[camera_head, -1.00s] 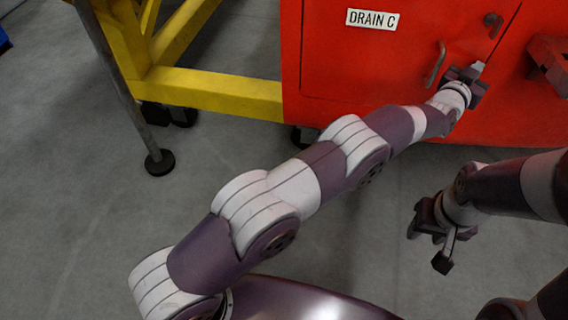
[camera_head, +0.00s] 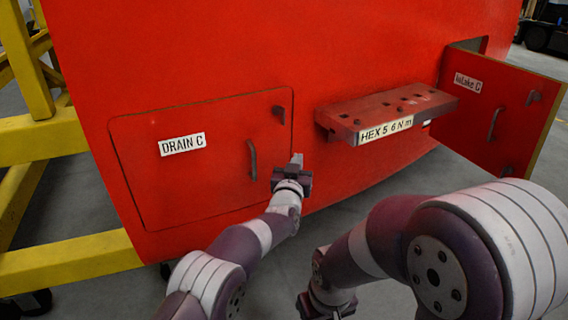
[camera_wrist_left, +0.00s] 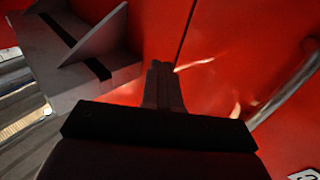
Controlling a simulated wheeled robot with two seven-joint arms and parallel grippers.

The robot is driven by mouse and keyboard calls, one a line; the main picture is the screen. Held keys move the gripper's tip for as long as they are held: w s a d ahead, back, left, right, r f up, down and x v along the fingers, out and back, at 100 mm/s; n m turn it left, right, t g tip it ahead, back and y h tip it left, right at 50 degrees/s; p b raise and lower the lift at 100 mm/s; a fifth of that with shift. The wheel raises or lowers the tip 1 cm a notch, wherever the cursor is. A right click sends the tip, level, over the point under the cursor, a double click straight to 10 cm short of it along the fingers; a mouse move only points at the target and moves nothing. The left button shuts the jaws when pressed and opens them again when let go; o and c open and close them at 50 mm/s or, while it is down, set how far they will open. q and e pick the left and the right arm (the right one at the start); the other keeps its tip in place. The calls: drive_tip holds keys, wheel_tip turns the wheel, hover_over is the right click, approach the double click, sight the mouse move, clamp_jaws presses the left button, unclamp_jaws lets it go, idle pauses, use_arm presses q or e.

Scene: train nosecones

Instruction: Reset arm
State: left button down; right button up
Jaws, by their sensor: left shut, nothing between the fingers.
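My left gripper (camera_head: 297,160) is shut and empty in front of the red nosecone (camera_head: 350,60), by the lower right edge of the closed DRAIN C door (camera_head: 200,180). It is just right of the door's curved handle (camera_head: 252,160). In the left wrist view its closed fingers (camera_wrist_left: 163,75) point at the red surface by a dark panel seam, with a metal handle (camera_wrist_left: 290,92) on the right. My right gripper (camera_head: 325,305) is low in the head view, partly cut off by the bottom edge; its jaw opening cannot be made out.
A red shelf (camera_head: 385,108) labelled HEX 5 6 N m juts out right of the left gripper. The INTAKE C door (camera_head: 500,110) stands open at the far right. Yellow frame beams (camera_head: 70,262) stand left. Grey floor shows below the nosecone.

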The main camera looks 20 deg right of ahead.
use_arm(q)
drive_tip(key=s+d+p, duration=0.1)
drive_tip(key=s, duration=0.6)
drive_tip(key=s+f+m+g+y, duration=0.1)
drive_tip(key=s+f+g, duration=0.45)
drive_tip(key=f, duration=0.65)
drive_tip(key=s+a+f+g+y, duration=0.2)
drive_tip(key=s+a+f+g, duration=0.15)
drive_tip(key=a, duration=0.35)
drive_tip(key=s+a+r+n+g+y, duration=0.1)
drive_tip(key=s+a+n+g+y, duration=0.1)
drive_tip(key=s+a, duration=0.75)
drive_tip(key=s+a+r+n+g+y, duration=0.25)
drive_tip(key=s+a, duration=0.25)
drive_tip(key=a, duration=1)
drive_tip(key=s+a+r+n+g+y, duration=0.1)
drive_tip(key=s+a+g, duration=0.1)
drive_tip(key=s+a, duration=0.75)
drive_tip(key=w+a+r+p, duration=0.2)
drive_tip(key=r+p, duration=1.1)
drive_tip(key=r, duration=0.1)
drive_tip(key=w+a+r+n+p, duration=0.1)
drive_tip(key=w+a+r+p, duration=0.1)
drive_tip(key=r+p, duration=1.1)
drive_tip(key=shift+r+p, duration=0.35)
drive_tip(key=shift+p, duration=0.25)
